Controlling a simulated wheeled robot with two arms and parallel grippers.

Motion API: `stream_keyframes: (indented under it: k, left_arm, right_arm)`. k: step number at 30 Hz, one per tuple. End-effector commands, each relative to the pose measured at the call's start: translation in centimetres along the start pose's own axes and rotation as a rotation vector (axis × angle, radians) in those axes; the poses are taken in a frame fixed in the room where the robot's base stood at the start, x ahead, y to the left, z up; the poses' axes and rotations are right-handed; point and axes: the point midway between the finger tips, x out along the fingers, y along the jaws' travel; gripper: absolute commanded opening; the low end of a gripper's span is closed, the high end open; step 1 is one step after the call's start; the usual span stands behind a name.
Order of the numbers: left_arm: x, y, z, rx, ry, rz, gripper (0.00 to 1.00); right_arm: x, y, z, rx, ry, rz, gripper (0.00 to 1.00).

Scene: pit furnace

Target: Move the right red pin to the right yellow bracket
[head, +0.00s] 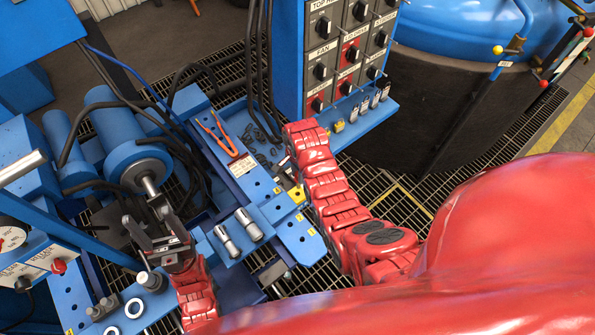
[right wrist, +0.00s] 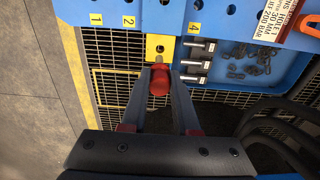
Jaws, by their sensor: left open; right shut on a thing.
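My right gripper (right wrist: 160,76) is shut on a red pin (right wrist: 159,84), whose rounded red end shows between the fingers in the right wrist view. A yellow bracket (right wrist: 160,42) with a dark hole sits on the blue panel just beyond the pin. The hole is visible, and I cannot tell whether the pin touches the bracket. In the head view a yellow piece (head: 297,195) shows beside the end of my right arm, which hides the pin. My left gripper (head: 165,241) is open and empty, near the rod of a blue cylinder.
The blue panel (right wrist: 105,12) has numbered holes. Silver pins (right wrist: 198,62) and a tray of dark chain links (right wrist: 245,58) lie to the right. In the head view, two silver cylinders (head: 238,232) lie on blue plates, and a control box (head: 345,50) stands behind. Grating lies below.

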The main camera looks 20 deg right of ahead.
Motion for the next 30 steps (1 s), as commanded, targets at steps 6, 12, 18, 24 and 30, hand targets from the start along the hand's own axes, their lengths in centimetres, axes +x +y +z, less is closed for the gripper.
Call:
stream_keyframes:
  k: [6, 12, 18, 24, 30]
  left_arm:
    - [-0.9, 0.0, 0.2, 0.0, 0.0, 0.0, 0.64]
    - [-1.7, 0.1, 0.3, 0.0, 0.0, 0.0, 0.64]
    - [-2.5, 0.1, 0.4, 0.0, 0.0, 0.0, 0.64]
    - [-3.4, 0.2, 0.6, 0.0, 0.0, 0.0, 0.64]
    - [-4.5, 0.2, 0.8, 0.0, 0.0, 0.0, 0.64]
  right_arm:
    - [1.7, -0.1, 0.0, -0.001, 0.001, -0.002, 0.0]
    - [3.3, 0.0, 0.0, -0.002, 0.0, 0.001, 0.0]
    - [4.8, 0.0, 0.0, -0.002, 0.0, 0.0, 0.0]
    - [6.3, -0.1, 0.0, -0.003, 0.0, -0.003, 0.0]
    - [8.0, 0.0, 0.0, -0.002, -0.001, 0.001, 0.0]
